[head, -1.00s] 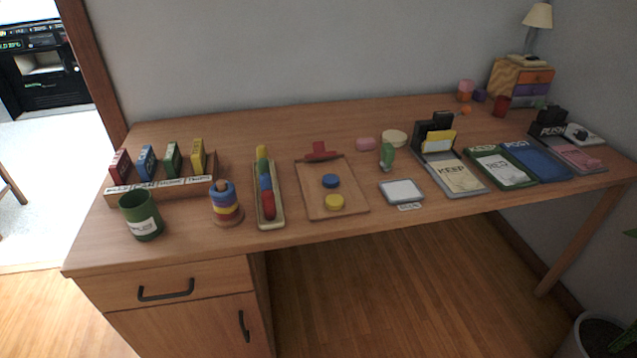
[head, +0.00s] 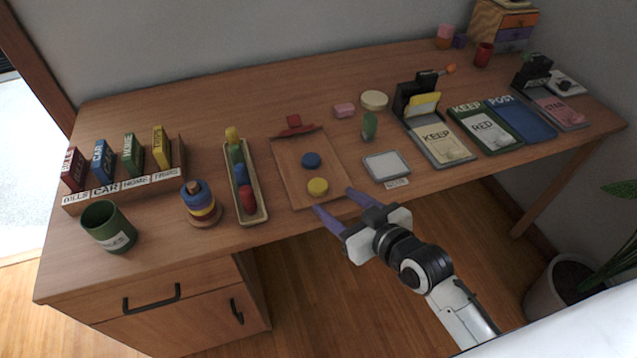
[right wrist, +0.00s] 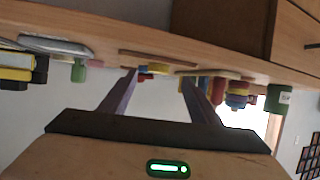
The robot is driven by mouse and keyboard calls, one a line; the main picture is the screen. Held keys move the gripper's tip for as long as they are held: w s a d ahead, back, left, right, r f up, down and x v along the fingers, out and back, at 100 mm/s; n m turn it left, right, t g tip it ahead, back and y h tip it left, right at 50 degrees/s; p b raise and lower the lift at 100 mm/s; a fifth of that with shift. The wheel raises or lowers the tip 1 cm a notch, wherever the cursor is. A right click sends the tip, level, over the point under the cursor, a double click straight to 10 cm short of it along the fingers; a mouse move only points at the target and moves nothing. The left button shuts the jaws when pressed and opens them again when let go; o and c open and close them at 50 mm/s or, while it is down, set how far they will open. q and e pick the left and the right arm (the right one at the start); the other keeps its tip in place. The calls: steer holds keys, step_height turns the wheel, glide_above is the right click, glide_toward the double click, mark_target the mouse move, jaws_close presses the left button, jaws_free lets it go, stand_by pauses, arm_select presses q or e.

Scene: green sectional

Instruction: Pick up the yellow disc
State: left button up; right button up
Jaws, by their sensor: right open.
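The yellow disc (head: 317,187) lies flat near the front of a square wooden board (head: 290,169) on the desk. A blue disc (head: 311,160) lies behind it on the same board, apart from it. My right gripper (head: 334,204) is open and empty just in front of the board's front edge, its two purple fingers pointing toward the yellow disc without touching it. In the right wrist view the yellow disc (right wrist: 158,69) shows small beyond the spread fingers (right wrist: 160,95). My left gripper is not in view.
A long tray (head: 257,200) of coloured pieces and a ring stacker (head: 201,205) stand left of the board. A grey-framed white pad (head: 387,166) lies close on its right. A red piece (head: 295,124) lies at the board's back edge.

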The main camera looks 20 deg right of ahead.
mark_target(318, 185)
steer(key=shift+w+a+f, duration=0.15)
steer(key=shift+w+f, duration=0.1)
steer(key=shift+w, duration=0.3)
steer(key=shift+w+a, duration=0.15)
steer(key=shift+w, duration=0.45)
steer(key=x, duration=0.3)
steer(key=shift+w+r, duration=0.15)
steer(key=shift+w, duration=0.3)
steer(key=shift+w+a, duration=0.15)
steer(key=shift+w, duration=0.2)
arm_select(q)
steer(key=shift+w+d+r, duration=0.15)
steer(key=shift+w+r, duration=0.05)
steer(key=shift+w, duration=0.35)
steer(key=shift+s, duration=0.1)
arm_select(e)
steer(key=shift+c, duration=1.4)
steer(key=c, duration=0.8)
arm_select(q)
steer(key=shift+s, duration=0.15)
arm_select(e)
steer(key=shift+c, duration=0.2)
